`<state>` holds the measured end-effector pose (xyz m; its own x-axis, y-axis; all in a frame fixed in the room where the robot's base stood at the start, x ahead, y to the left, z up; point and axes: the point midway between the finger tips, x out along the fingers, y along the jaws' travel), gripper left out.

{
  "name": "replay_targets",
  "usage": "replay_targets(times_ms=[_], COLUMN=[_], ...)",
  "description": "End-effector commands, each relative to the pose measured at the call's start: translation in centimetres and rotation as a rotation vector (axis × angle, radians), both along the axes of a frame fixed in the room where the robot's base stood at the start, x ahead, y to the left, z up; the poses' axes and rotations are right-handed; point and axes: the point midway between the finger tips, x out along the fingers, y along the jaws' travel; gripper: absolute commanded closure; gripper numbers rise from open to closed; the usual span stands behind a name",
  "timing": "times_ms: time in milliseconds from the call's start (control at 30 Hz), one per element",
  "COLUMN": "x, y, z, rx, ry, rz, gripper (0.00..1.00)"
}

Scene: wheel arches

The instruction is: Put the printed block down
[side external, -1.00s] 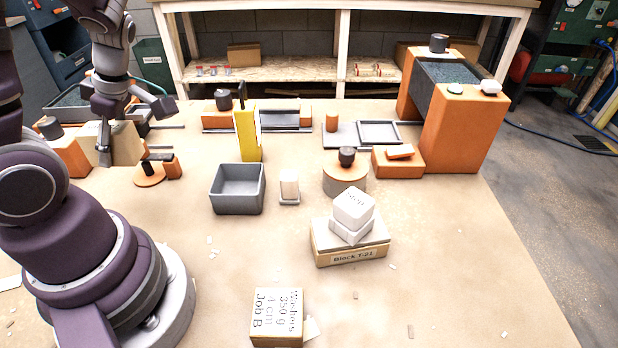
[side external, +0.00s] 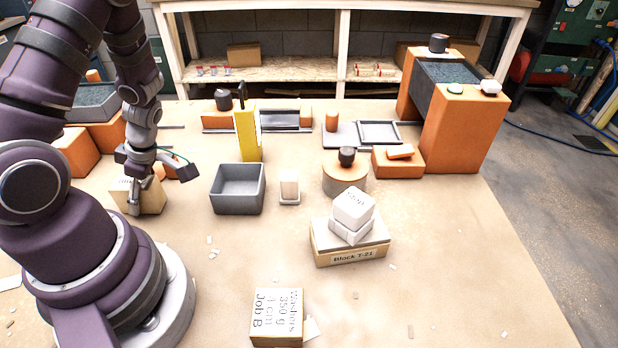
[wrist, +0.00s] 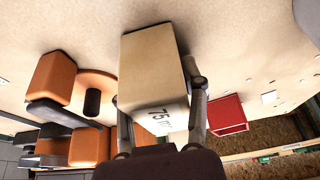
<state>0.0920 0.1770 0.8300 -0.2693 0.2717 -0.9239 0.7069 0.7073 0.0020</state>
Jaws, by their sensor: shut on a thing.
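The printed block (side external: 153,199) is a tan box with dark lettering, beside my base at the left of the table in the side external view. My gripper (side external: 136,203) is shut on it. In the wrist view the block (wrist: 153,70) sits between the two fingers of my gripper (wrist: 160,105), and part of its print reads "75". Its lower end is close to the tabletop; I cannot tell whether it touches. My fingers and wrist hide part of it.
A grey open bin (side external: 238,190) stands to the right, with a yellow upright block (side external: 247,135) behind it. A labelled box (side external: 277,318) lies at the front. White blocks (side external: 352,208) sit on another labelled box (side external: 350,256). Bare table (side external: 190,225) lies between block and bin.

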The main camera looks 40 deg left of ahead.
Motion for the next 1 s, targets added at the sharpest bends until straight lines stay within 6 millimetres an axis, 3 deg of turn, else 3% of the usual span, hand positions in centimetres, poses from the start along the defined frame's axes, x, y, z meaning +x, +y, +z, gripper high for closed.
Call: replay_targets(times_ms=[133,167,367,733,1000], x=[0.0,0.0,0.0,0.1,1.5], y=[0.0,0.0,0.0,0.0,-1.2], z=[-0.3,-0.3,-0.3,0.2,4.4], rx=[0.0,0.0,0.0,0.001,0.003], ry=[0.002,0.002,0.001,-0.001,-0.006], rz=[-0.001,-0.001,-0.001,-0.001,-0.005], gripper=[0.95,0.56,0.31,0.31,0.31])
